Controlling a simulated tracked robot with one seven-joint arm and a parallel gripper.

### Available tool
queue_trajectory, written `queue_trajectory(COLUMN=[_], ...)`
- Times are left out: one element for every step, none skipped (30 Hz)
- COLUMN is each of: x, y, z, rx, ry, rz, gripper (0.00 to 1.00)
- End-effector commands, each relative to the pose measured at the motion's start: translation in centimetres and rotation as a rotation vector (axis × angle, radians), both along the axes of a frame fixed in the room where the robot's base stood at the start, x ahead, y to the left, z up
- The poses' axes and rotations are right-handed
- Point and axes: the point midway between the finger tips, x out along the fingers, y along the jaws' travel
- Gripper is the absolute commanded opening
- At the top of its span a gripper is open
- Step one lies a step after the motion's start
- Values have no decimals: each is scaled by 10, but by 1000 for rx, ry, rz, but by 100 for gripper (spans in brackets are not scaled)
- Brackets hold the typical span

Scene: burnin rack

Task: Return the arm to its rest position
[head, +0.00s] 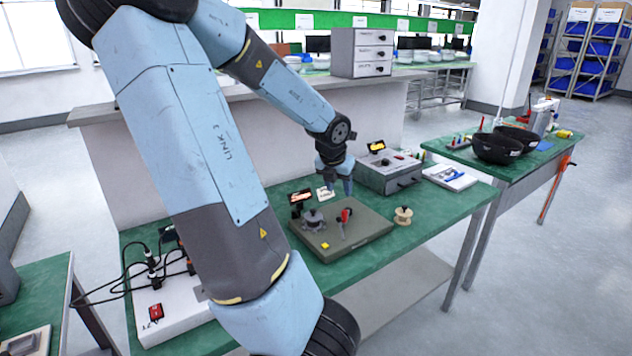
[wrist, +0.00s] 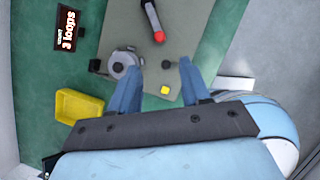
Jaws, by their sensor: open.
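My gripper (head: 340,184) hangs over the back of the green workbench (head: 425,235), above and behind the grey fixture plate (head: 368,236). In the wrist view its two blue fingers (wrist: 162,74) are apart, with nothing between them. My arm links cross the left and middle of the head view, extended over the bench, and hide part of it.
The plate carries a grey reel (head: 313,220), a red-handled lever (head: 345,216) and a yellow square (head: 325,245). A wooden spool (head: 403,215), grey box (head: 388,176) and cabled white unit (head: 180,318) share the bench.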

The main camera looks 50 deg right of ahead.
Motion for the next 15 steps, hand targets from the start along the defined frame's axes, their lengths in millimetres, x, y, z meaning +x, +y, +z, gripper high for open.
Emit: queue_trajectory(x=[0, 0, 0, 0, 0, 0, 0, 0, 1, 2, 3, 6, 9, 12, 18], y=[0, 0, 0, 0, 0, 0, 0, 0, 1, 2, 4, 8, 12, 17, 25], z=[0, 0, 0, 0, 0, 0, 0, 0, -1, -2, -3, -6, -8, -11, -14], rx=[0, 0, 0, 0, 0, 0, 0, 1, 4, 8, 14, 28, 40, 53, 73], ry=[0, 0, 0, 0, 0, 0, 0, 0, 1, 2, 5, 10, 14, 19, 26], rz=[0, 0, 0, 0, 0, 0, 0, 2, 10, 22, 41, 79, 116, 163, 238], gripper=[47, 47, 47, 47, 47, 47, 47, 47, 47, 47, 47, 47, 47, 47, 47])
